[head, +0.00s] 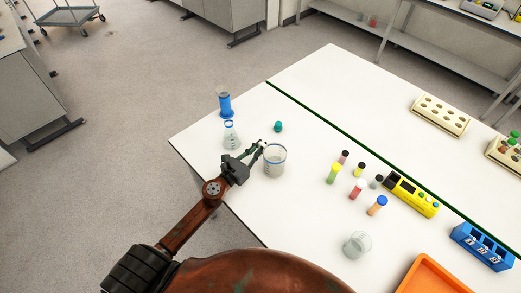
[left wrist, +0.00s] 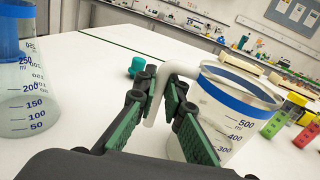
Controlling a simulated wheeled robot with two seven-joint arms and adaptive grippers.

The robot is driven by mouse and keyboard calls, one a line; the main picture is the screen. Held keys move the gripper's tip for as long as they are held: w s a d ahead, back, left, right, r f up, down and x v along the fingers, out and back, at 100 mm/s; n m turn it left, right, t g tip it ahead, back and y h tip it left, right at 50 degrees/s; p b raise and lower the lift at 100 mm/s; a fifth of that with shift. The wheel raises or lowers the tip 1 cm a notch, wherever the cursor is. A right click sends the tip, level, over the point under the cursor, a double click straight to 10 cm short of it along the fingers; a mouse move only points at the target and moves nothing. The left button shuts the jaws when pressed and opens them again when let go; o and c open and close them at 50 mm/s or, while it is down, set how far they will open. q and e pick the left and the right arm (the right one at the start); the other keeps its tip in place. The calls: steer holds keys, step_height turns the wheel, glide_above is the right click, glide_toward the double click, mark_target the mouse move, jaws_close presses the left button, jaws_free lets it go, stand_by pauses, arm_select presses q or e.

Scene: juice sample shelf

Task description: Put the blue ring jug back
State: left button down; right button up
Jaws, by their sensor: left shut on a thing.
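The blue ring jug (head: 275,163) is a clear graduated beaker with a blue band below its rim and a pale handle. It is upright over the near left part of the white table. My left gripper (head: 259,149) is at its left side. In the left wrist view the jug (left wrist: 232,112) stands right of the fingers, and its bent handle passes between the green finger pads of the gripper (left wrist: 160,100). The gripper is shut on this handle. The fingers hide part of the jug's lower side. I cannot tell whether its base touches the table. My right gripper is not in view.
A blue-banded flask (head: 231,137), a blue cylinder (head: 225,106) and a teal cap (head: 278,127) stand close by. Several coloured vials, a yellow device (head: 411,194), a small empty beaker (head: 357,245) and an orange tray (head: 408,284) lie rightward. The table's far middle is clear.

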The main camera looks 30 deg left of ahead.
arm_select(q)
steer(key=shift+r, duration=0.1)
steer(key=shift+f, duration=0.25)
steer(key=c, duration=2)
jaws_free()
steer(key=shift+s, duration=0.1)
steer(key=shift+r, duration=0.15)
steer(key=shift+s+r, duration=0.1)
steer(key=s+b, duration=0.1)
steer(key=s, duration=0.2)
steer(key=s+a+b, duration=0.1)
steer(key=s, duration=0.3)
steer(key=s+a+b, duration=0.1)
steer(key=s, duration=0.2)
steer(key=shift+s, duration=0.25)
steer(key=shift+s+a, duration=0.1)
steer(key=shift+s, duration=0.45)
